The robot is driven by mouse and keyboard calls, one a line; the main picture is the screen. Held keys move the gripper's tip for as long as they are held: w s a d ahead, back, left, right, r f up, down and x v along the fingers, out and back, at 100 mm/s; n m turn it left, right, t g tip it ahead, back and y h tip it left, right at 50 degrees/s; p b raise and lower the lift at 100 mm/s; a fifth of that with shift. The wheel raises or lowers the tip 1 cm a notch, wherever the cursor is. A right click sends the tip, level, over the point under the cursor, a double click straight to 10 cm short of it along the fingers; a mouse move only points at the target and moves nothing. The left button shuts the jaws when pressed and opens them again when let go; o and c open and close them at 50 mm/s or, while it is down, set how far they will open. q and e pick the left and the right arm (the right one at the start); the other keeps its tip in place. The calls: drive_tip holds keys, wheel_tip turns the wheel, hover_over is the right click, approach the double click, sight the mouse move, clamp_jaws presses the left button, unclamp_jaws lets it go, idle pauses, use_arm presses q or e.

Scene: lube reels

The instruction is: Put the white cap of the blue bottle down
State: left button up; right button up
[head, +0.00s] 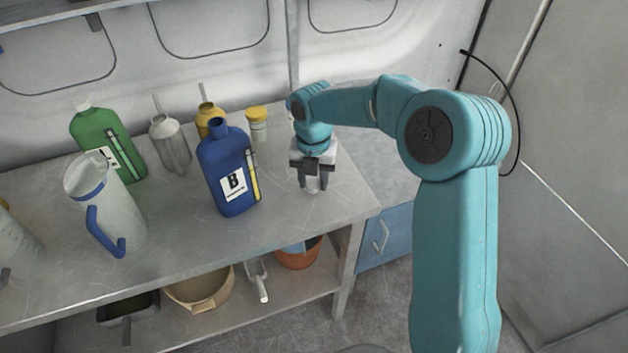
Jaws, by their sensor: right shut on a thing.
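The blue bottle (228,172) with a "B" label stands upright on the metal bench, and its blue neck is bare, with no cap on it. My right gripper (313,186) points down over the right end of the bench, to the right of the blue bottle. It is shut on the white cap (312,184), which shows only in part between the fingers. The cap is low, close to the bench top; I cannot tell whether it touches. My left gripper is out of view.
The metal bench (345,197) is clear around my right gripper. A yellow-lidded jar (257,125), a grey funnel-topped can (170,145), a green bottle (108,145) and a clear jug with blue handle (115,205) stand to the left. Buckets sit on the lower shelf.

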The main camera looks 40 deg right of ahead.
sight(314, 184)
drive_tip(key=shift+d+f, duration=0.1)
drive_tip(key=shift+f, duration=0.4)
drive_tip(key=o, duration=1)
drive_tip(key=shift+f, duration=0.15)
wheel_tip(314, 184, up, 12)
drive_tip(key=shift+r+p, duration=0.25)
drive_tip(key=shift+p, duration=0.05)
